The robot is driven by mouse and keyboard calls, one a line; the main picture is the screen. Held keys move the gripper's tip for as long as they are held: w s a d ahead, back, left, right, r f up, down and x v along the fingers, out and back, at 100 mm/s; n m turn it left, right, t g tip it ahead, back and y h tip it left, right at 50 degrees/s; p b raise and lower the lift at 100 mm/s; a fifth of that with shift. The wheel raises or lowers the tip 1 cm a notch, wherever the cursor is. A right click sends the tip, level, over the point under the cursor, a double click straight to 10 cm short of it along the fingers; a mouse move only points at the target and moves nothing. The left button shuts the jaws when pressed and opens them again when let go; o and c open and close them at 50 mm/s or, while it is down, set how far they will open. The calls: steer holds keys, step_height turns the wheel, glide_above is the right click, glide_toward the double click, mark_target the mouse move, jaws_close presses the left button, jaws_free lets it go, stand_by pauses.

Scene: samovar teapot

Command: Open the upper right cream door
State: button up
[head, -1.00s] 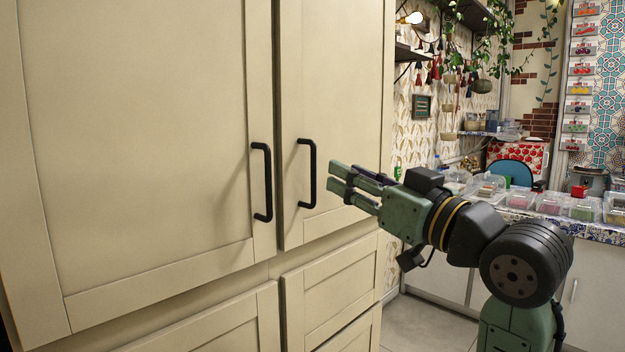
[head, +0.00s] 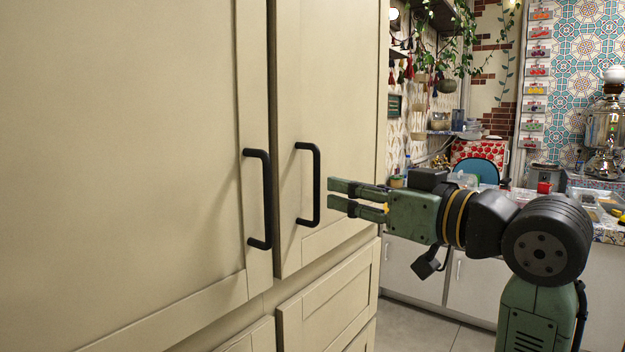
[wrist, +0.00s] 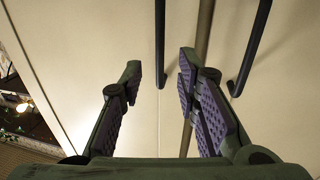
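The upper right cream door (head: 345,110) is shut, flush beside the upper left cream door (head: 120,150). Its black bar handle (head: 316,185) is vertical, near the seam. My gripper (head: 331,195) is just right of this handle at the height of its lower half, fingers apart and empty. In the wrist view, the right door's handle (wrist: 160,35) appears ahead between my open fingers (wrist: 160,70). The left door's handle (wrist: 252,45) lies beyond the right-hand finger there. A small gap seems to remain between fingertips and handle.
The left door's black handle (head: 262,200) is close across the seam. Lower cream doors (head: 335,310) sit beneath. Floor (head: 420,325) shows clear between cabinet and counter.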

steer(key=p, duration=0.2)
glide_above(317, 217)
steer(key=shift+w, duration=0.3)
jaws_close()
stand_by(0.7)
